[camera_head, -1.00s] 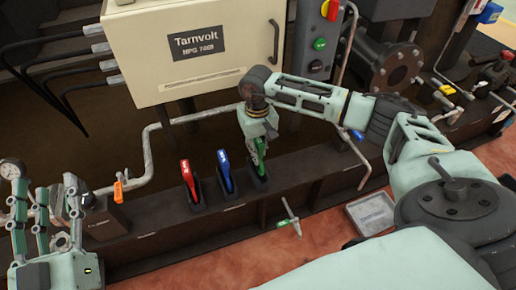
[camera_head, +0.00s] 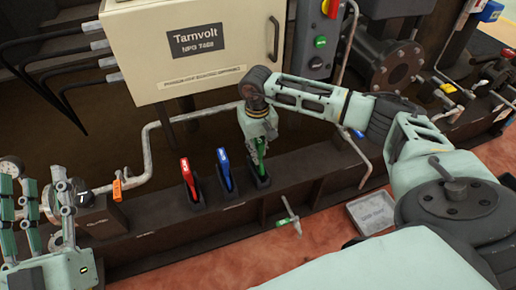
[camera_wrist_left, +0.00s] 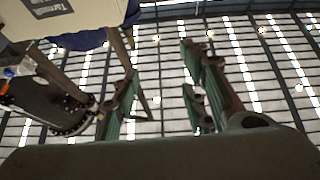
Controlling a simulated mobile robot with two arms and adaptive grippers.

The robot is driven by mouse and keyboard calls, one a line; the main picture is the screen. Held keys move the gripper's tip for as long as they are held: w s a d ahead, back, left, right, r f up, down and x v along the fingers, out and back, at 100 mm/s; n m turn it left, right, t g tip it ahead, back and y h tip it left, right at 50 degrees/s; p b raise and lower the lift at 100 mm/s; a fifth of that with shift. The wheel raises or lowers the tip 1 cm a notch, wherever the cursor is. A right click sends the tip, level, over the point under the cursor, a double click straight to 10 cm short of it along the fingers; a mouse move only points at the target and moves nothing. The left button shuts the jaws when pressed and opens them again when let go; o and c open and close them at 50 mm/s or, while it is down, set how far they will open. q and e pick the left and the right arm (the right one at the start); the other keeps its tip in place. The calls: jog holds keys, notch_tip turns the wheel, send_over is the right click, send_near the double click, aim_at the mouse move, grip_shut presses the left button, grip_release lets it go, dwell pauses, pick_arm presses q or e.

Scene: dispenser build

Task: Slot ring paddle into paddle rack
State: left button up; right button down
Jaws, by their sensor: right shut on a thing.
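Three paddles stand in a row of black holders on the dark beam in the head view: a red paddle (camera_head: 188,178), a blue paddle (camera_head: 225,166) and a green paddle (camera_head: 261,148). Each seems to be in its own holder. My right gripper (camera_head: 259,139) points down from above and is shut on the green paddle, whose lower part sits at the black holder (camera_head: 259,177). The fingers partly cover its top, and I cannot tell how deep it sits. My left gripper (camera_head: 38,205) is at the far left, fingers upward, open and empty; its fingers stand apart in the left wrist view (camera_wrist_left: 160,95).
The cream Tarnvolt cabinet (camera_head: 190,60) stands behind the holders. A grey pipe (camera_head: 152,150) with an orange tag (camera_head: 117,190) runs in front of it. A T-shaped green-and-silver piece (camera_head: 289,215) and a grey tray (camera_head: 371,211) are in front of the beam.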

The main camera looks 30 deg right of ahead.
pick_arm(q)
jog(key=shift+s+r+t, duration=0.35)
jog(key=shift+r+t, duration=0.05)
jog(key=shift+r, duration=0.2)
jog(key=shift+s+r+t, duration=0.3)
jog(key=shift+r+t, duration=0.1)
jog(key=shift+r, duration=0.2)
pick_arm(e)
jog(key=shift+f, duration=0.3)
pick_arm(q)
jog(key=shift+b, duration=0.3)
